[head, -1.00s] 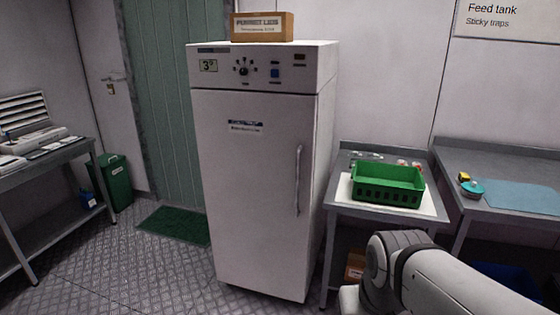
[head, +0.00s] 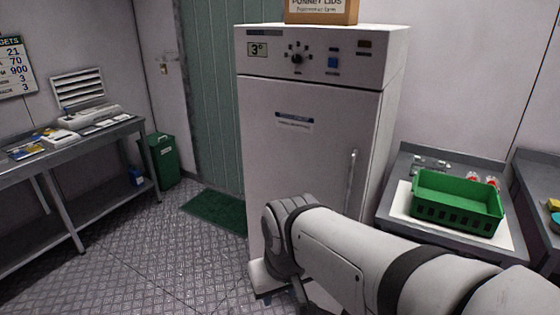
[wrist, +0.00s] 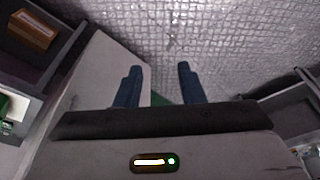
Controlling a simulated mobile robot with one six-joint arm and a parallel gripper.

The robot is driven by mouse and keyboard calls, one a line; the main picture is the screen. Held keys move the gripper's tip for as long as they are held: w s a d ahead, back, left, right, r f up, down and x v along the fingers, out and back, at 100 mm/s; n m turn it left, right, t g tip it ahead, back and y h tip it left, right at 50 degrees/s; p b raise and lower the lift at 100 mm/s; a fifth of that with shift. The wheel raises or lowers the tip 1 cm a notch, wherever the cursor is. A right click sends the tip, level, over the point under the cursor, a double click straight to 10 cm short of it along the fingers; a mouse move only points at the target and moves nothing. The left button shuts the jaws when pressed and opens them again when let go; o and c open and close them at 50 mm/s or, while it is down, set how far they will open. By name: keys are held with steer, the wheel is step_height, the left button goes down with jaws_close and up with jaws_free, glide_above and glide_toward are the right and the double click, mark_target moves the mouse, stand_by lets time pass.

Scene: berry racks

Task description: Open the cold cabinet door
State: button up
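The cold cabinet (head: 394,110) is a tall white unit with a control panel on top. Its door (head: 300,160) is shut. A vertical bar handle (head: 351,178) is on the door's right side, and its lower end is hidden behind my arm. My gripper (wrist: 160,75) shows two dark blue fingers in the wrist view, apart with nothing between them. It points down toward the floor. A pale panel, which looks like the cabinet, is just left of the fingers in the wrist view. In the head view my arm crosses in front of the lower door, and the fingers are mostly hidden.
A grey table (head: 385,205) with a green crate (head: 456,205) stands right of the cabinet. A cardboard box (head: 321,10) sits on top. A bench (head: 60,155) and green bin (head: 161,160) are at left. Patterned floor (head: 170,245) is clear at front left.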

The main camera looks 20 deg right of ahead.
steer(key=w+d+f+m+t+h+b, duration=0.1)
steer(key=w+d+t, duration=0.15)
steer(key=w, duration=0.35)
steer(key=w+d+m+t+h+b, duration=0.1)
steer(key=w+d, duration=0.2)
steer(key=w, duration=0.3)
steer(key=m+t+h+b, duration=0.2)
steer(key=t+h+b, duration=0.1)
steer(key=t, duration=0.4)
glide_toward(351, 178)
steer(key=w+a, duration=0.1)
steer(key=a, duration=0.9)
steer(key=w+d+f+t+b, duration=0.2)
steer(key=d+f+t, duration=0.15)
steer(key=d, duration=0.75)
steer(key=shift+n+t, duration=0.3)
steer(key=x, duration=0.4)
steer(key=p+x, duration=0.1)
steer(key=x, duration=0.2)
steer(key=shift+d+r, duration=0.15)
steer(key=shift+d, duration=0.15)
jaws_close()
